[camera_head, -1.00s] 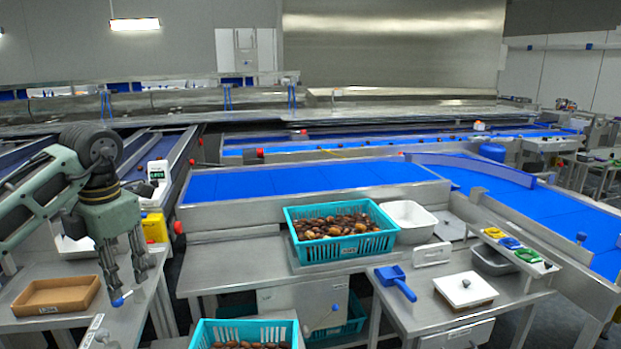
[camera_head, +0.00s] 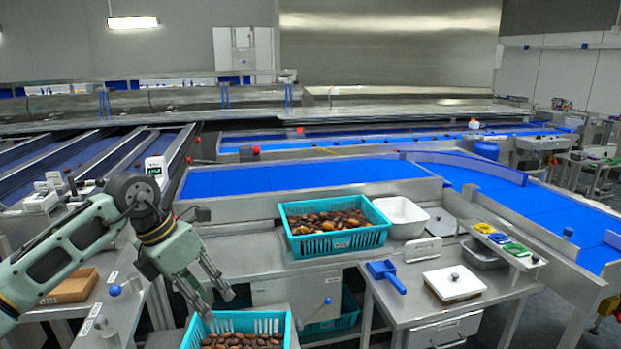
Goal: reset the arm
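My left arm comes in from the left, and my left gripper (camera_head: 217,304) points down and to the right. Its two fingers are apart with nothing seen between them. The fingertips are at the back left edge of the lower teal crate (camera_head: 232,316) in the picture; I cannot tell whether they touch it. This crate holds dark dates and is cut off by the bottom of the picture. My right gripper is not in view.
A teal crate of dates (camera_head: 383,236) stands on the steel bench beside a white bin (camera_head: 402,232). A blue scoop (camera_head: 386,271) and a white lidded tray (camera_head: 455,283) lie on the right-hand table. A brown tray (camera_head: 70,289) is partly behind my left arm.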

